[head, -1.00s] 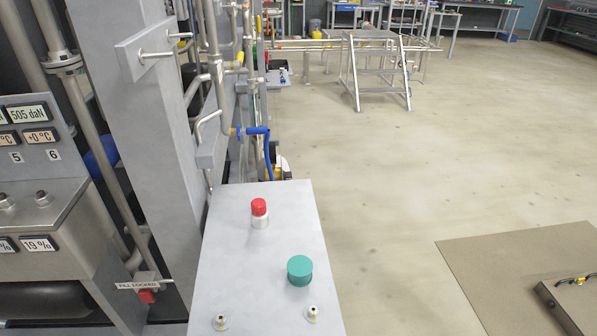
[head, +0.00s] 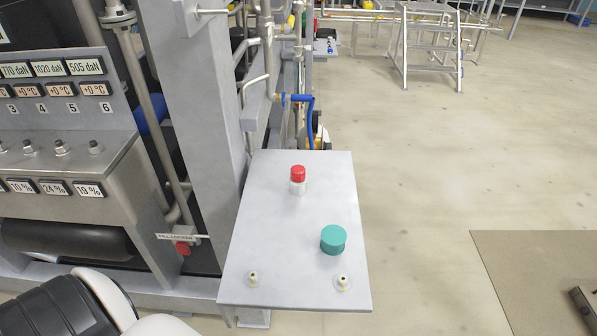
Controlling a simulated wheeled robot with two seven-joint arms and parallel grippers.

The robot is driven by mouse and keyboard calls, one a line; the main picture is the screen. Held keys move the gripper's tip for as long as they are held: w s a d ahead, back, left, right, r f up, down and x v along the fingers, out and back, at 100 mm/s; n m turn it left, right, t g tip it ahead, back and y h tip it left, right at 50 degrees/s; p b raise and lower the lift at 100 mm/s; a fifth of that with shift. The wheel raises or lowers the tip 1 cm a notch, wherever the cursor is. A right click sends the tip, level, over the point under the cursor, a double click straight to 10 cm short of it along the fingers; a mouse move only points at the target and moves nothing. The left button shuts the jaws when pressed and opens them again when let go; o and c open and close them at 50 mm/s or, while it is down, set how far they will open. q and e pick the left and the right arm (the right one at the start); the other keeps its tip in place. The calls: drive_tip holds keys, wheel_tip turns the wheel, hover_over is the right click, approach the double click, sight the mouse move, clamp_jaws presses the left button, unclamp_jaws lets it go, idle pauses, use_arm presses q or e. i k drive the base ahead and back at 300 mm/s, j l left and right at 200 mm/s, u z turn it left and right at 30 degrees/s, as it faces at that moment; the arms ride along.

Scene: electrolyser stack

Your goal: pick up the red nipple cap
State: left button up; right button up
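A red cap (head: 298,173) sits on top of a small white cylinder (head: 297,188) that stands upright on the grey shelf plate (head: 274,236). It is towards the back of the plate, in the middle of the head view. Part of my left arm, black and white, shows at the bottom left of the view. Its gripper is out of frame. Nothing touches the red cap.
A teal round cap (head: 333,240) stands on the same plate, nearer and to the right. Two small metal fittings (head: 252,278) (head: 342,282) sit near its front edge. A grey upright frame (head: 196,110) and a gauge panel (head: 60,85) stand left. Open floor (head: 430,170) lies right.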

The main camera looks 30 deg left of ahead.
sight(297, 173)
drive_tip(key=i+l+u, duration=0.1)
drive_tip(key=u, duration=0.25)
drive_tip(key=l+u, duration=0.6)
drive_tip(key=u, duration=0.15)
drive_tip(key=i, duration=0.05)
